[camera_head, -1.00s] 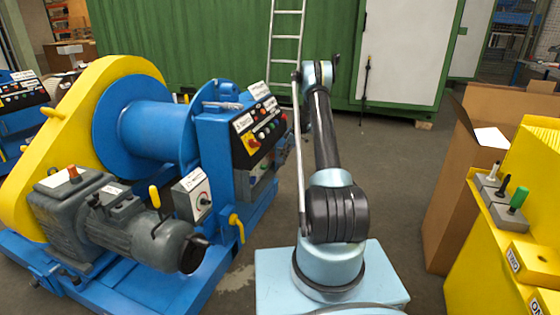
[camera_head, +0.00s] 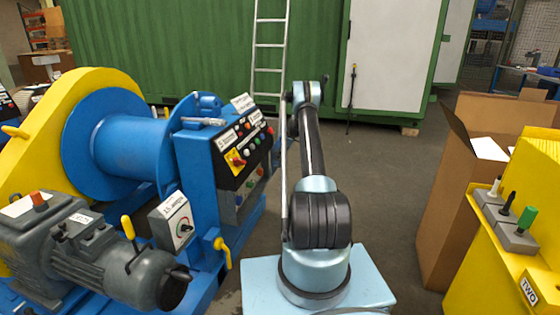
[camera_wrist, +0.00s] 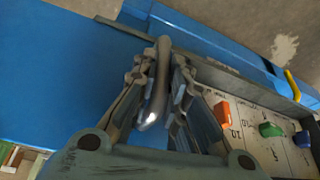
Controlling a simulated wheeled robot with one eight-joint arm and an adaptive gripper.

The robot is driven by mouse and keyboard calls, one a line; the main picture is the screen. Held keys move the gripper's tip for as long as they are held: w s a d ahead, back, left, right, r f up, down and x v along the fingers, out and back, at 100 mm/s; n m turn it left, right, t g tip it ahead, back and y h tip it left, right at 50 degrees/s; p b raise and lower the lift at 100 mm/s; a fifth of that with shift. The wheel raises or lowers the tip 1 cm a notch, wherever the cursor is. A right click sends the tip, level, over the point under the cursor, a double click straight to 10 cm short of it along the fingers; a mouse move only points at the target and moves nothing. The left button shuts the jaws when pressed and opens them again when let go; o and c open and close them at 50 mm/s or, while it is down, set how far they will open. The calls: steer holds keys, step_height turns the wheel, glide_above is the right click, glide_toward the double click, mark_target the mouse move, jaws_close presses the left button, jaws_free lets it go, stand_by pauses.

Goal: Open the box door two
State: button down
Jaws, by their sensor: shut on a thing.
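In the wrist view my gripper (camera_wrist: 158,72) is closed around a bent, shiny metal handle (camera_wrist: 153,112). A flat blue panel (camera_wrist: 60,75) lies to the left of the handle, and I cannot tell whether it is the door. To the right, a pale panel with numbers (camera_wrist: 236,122) carries green and orange switches and is partly hidden by my fingers. In the head view the blue winch's control box (camera_head: 215,165) stands left of my arm. My gripper is hidden there behind my arm's far end. The door's angle cannot be told.
A yellow cabinet (camera_head: 490,245) with levers and a label reading TWO stands at the right, beside a cardboard box (camera_head: 450,190). A grey motor (camera_head: 90,250) sits at the left. A green container (camera_head: 180,50) and a ladder (camera_head: 270,45) are behind.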

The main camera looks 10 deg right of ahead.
steer(key=shift+a, duration=0.2)
steer(key=c, duration=1.7)
jaws_free()
steer(key=shift+o, duration=0.5)
steer(key=shift+d, duration=0.1)
steer(key=shift+d+r, duration=0.1)
steer(key=v, duration=1.1)
steer(key=shift+d+r, duration=0.2)
steer(key=shift+r, duration=0.05)
steer(key=shift+r, duration=0.1)
